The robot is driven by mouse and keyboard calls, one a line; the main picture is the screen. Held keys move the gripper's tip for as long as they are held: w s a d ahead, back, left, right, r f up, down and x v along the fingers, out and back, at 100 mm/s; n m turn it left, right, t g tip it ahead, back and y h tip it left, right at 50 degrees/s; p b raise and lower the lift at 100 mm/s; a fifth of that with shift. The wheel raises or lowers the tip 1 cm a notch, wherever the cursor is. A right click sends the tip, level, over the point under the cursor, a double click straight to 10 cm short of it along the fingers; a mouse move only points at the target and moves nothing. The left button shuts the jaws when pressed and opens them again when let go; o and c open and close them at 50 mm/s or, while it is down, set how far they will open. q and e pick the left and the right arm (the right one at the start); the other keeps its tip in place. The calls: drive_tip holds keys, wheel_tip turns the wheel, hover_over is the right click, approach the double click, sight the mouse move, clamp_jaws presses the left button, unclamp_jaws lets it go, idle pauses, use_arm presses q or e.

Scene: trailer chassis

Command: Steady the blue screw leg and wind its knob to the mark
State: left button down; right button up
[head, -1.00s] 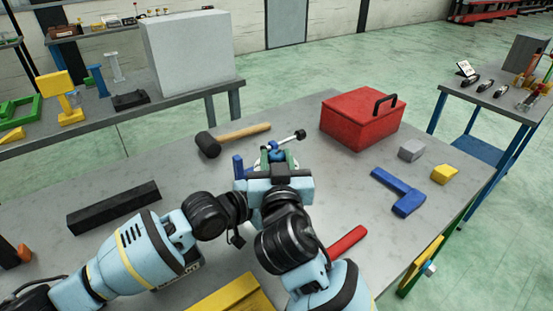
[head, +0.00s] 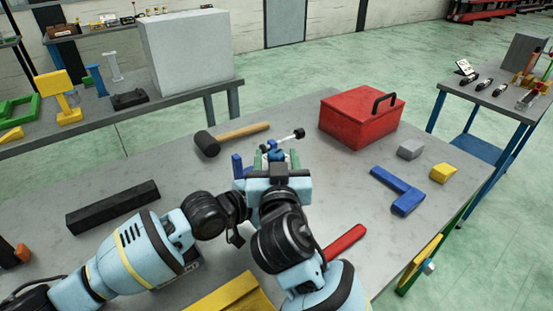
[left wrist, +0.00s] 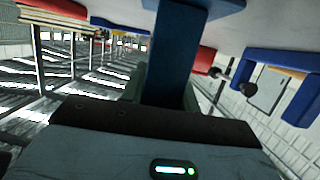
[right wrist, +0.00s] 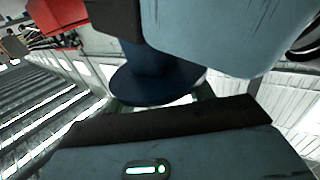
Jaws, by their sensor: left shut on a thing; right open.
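The blue screw leg shows in the left wrist view as a blue post (left wrist: 172,55) between the fingers of my left gripper (left wrist: 166,97), which is shut on it. In the head view my left gripper is mostly hidden behind my right arm. My right gripper (head: 276,158) is open, at the top of the leg. In the right wrist view a dark blue round flange (right wrist: 155,85) lies close before the open fingers. I cannot make out the mark.
A mallet (head: 230,137) lies behind the grippers, and a red toolbox (head: 360,118) stands behind right. A blue angled piece (head: 398,190), grey block (head: 411,148) and yellow block (head: 443,173) lie right. A black bar (head: 112,208) lies left; a red bar (head: 345,242) lies in front.

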drive_tip(key=s, duration=0.7)
drive_tip(key=shift+s+d, duration=0.2)
drive_tip(key=shift+s, duration=0.1)
